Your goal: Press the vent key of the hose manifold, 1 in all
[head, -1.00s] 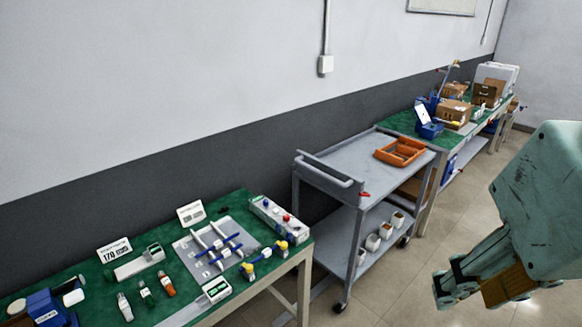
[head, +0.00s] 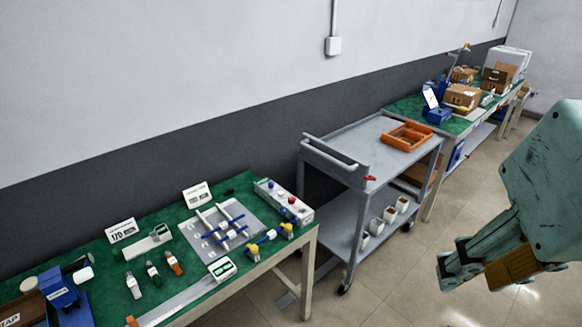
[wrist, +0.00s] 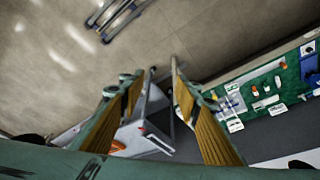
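On the near green table, a grey plate (head: 247,208) carries white tubes with blue cross-pieces (head: 222,226). At its right lies a long pale box (head: 284,201) with small white, red and blue knobs on top. I cannot tell for sure which of these is the hose manifold, and no vent key can be made out. My gripper (head: 442,262) hangs over the floor at the right, well apart from the table. In the wrist view my gripper (wrist: 162,70) has its two fingers spread with nothing between them. The near table shows small at the right there.
A grey trolley (head: 345,150) with an orange tray (head: 407,136) stands right of the near table. Beyond it is another green table with cardboard boxes (head: 462,98). Yellow-ended blue fittings (head: 270,238) lie at the near table's front edge. The floor (head: 400,285) in front is clear.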

